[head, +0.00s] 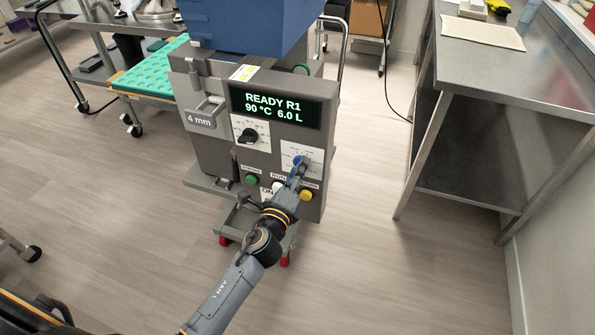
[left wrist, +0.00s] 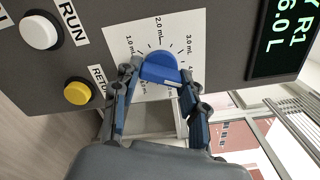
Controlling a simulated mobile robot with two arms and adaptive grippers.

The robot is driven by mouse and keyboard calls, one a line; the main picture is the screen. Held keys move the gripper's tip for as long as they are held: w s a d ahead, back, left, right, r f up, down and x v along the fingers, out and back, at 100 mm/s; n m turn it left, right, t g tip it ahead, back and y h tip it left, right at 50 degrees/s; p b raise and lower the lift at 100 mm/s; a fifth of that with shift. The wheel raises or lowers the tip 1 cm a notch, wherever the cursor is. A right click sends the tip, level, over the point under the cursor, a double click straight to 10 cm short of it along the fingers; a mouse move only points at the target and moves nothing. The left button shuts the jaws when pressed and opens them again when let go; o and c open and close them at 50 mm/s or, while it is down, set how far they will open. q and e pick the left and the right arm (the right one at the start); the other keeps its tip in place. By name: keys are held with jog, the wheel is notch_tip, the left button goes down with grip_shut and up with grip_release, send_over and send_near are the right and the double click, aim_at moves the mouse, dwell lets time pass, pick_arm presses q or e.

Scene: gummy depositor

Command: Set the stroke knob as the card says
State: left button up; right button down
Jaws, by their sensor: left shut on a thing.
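The blue stroke knob (head: 299,160) sits on a white dial plate on the front of the grey depositor (head: 262,150). In the left wrist view the knob (left wrist: 160,68) shows between my two fingers, with printed marks such as 1.0, 2.0 and 3.0 mL around it. My left gripper (head: 297,172) is shut on the knob, one finger on each side; its fingers (left wrist: 161,78) also show in the left wrist view. The knob's exact setting is hard to tell. A small yellow-and-white card (head: 244,72) lies on the machine's top; its text is unreadable. My right gripper is not in view.
The display (head: 275,106) reads READY R1, 90 °C, 6.0 L. A black knob (head: 248,136) is up and left of the blue one. A steel table (head: 470,75) stands right.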

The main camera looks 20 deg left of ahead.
pick_arm(q)
jog(key=o, duration=1.1)
jog(key=shift+o, duration=0.2)
jog(key=s, duration=1.2)
jog(key=shift+a, duration=0.2)
